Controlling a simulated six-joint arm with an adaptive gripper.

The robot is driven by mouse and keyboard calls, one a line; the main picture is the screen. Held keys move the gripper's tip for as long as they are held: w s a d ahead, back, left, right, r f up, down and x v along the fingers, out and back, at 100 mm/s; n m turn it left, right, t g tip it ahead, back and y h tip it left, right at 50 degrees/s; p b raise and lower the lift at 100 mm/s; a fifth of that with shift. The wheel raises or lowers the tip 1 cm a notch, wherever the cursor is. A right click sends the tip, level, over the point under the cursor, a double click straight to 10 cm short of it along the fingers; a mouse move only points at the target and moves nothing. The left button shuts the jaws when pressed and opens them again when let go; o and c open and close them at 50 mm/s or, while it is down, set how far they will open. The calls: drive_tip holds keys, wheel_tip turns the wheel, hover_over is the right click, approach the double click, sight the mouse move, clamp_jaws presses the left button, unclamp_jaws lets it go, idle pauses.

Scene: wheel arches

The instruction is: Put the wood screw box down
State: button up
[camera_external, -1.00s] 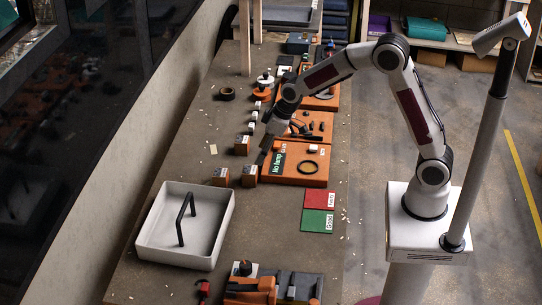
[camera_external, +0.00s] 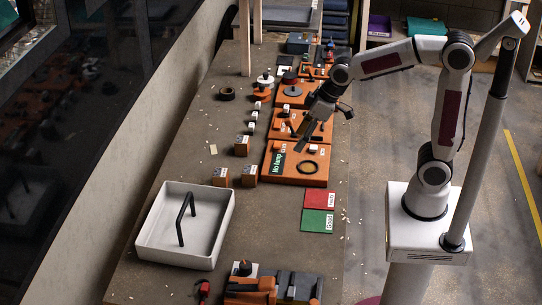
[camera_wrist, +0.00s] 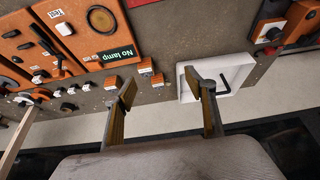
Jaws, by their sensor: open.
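Three small orange-brown boxes with pale labels stand on the bench: one box (camera_external: 242,146) alone, and a pair, a left box (camera_external: 221,177) and a right box (camera_external: 250,174), near the white tray. I cannot read which is the wood screw box. In the wrist view they also show as a box (camera_wrist: 112,82), another box (camera_wrist: 145,66) and a third box (camera_wrist: 157,80). My gripper (camera_external: 304,135) is over the orange boards, right of the boxes and apart from them. In the wrist view its two fingers (camera_wrist: 167,92) are spread with nothing held between them.
A white tray (camera_external: 152,250) with a black handle stands at the front left. An orange "No lamp" board (camera_external: 290,177) with a black ring lies below my gripper. Red (camera_external: 319,199) and green (camera_external: 316,220) cards lie near the right edge. Small white parts line the bench.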

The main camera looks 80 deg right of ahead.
drive_tip(key=s+a+r, duration=0.1)
drive_tip(key=s+a, duration=0.1)
drive_tip(key=s, duration=0.8)
drive_tip(key=s+a+r, duration=0.1)
drive_tip(key=s, duration=0.9)
drive_tip(key=shift+s+a+r+t, duration=0.15)
drive_tip(key=shift+s+a+t, duration=0.15)
drive_tip(key=shift+a, duration=0.1)
drive_tip(key=shift+o, duration=0.5)
drive_tip(key=shift+w, duration=0.15)
drive_tip(key=t+h, duration=0.1)
drive_tip(key=t, duration=0.4)
hover_over(257, 171)
drive_tip(key=s+a, duration=0.2)
drive_tip(key=s, duration=0.6)
wheel_tip(257, 171, down, 13)
drive_tip(key=w+f, duration=0.1)
drive_tip(key=f, duration=0.1)
drive_tip(key=w+d+f+t, duration=0.1)
drive_tip(key=f, duration=0.1)
drive_tip(key=w+f+t, duration=0.1)
drive_tip(key=f, duration=0.2)
drive_tip(key=shift+d+y, duration=0.25)
drive_tip(key=shift+y, duration=0.15)
drive_tip(key=shift+d+f+t, duration=0.15)
drive_tip(key=shift+f+t, duration=0.25)
drive_tip(key=shift+f, duration=0.6)
